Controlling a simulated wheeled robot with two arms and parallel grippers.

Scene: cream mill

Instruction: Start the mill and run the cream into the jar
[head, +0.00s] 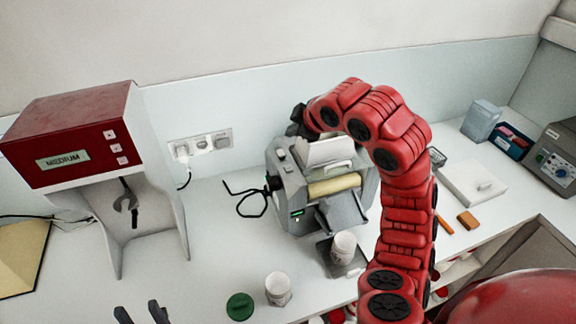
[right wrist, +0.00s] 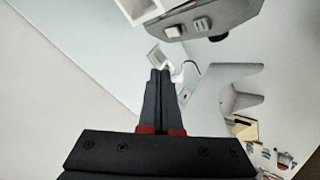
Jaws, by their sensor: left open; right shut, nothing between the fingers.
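The grey mill (head: 290,190) stands mid-counter with a cream-coloured roller, a white hopper on top and a small green-lit display on its front. A white jar (head: 343,247) stands upright below its front chute, on a dark plate. My right gripper (head: 296,122) is shut and empty, above the mill's back left, partly hidden by my arm. In the right wrist view its fingers (right wrist: 158,76) are together, below the mill's top panel (right wrist: 215,22), which has a white button and a grey switch. My left gripper (head: 140,313) is open and empty at the bottom edge.
A second white jar (head: 278,288) and a green lid (head: 240,306) are near the front edge. A red and white mixer (head: 75,140) stands left. A black cord (head: 252,203) lies beside the mill. Boxes and a grey device (head: 553,160) are at right.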

